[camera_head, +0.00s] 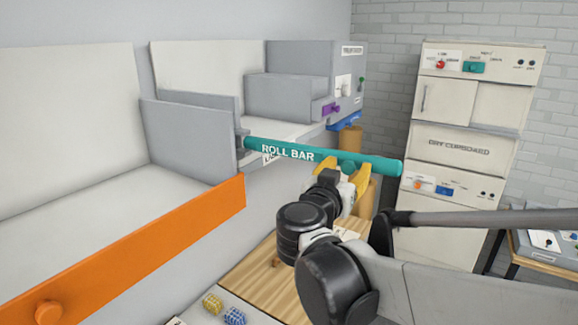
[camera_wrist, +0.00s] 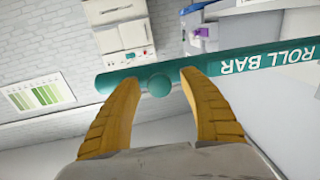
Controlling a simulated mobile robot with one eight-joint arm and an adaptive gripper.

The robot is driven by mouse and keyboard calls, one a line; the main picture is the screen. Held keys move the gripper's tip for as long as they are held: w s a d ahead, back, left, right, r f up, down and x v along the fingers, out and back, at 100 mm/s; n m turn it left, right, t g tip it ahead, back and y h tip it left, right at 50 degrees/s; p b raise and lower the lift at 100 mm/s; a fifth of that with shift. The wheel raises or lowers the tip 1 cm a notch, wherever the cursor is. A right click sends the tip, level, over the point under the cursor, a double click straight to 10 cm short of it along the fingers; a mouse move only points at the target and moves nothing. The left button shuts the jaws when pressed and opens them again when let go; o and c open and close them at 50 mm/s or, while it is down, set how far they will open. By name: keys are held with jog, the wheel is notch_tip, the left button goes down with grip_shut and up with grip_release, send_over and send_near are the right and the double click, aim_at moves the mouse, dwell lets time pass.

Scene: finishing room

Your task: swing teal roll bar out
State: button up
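The teal roll bar (camera_head: 290,150), lettered "ROLL BAR", is hinged at the grey side panel on its left and stands out to the right across the front of the grey machine. It has a round teal knob (camera_wrist: 159,85) near its free end. My gripper (camera_head: 345,167) has yellow fingers and is at this knob. In the wrist view the fingers (camera_wrist: 159,78) are apart, one on each side of the knob, with gaps visible. The bar also crosses the wrist view (camera_wrist: 225,63). Whether a finger touches the bar is unclear.
An orange bar (camera_head: 150,245) with a knob runs along the front left. A purple handle (camera_head: 330,108) sits on the grey machine. The dry cupboard (camera_head: 460,150) stands at the right. A wooden board (camera_head: 262,272) with small yellow and blue items nearby lies below my arm.

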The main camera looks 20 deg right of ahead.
jog(key=v, duration=1.2)
dwell(0.4)
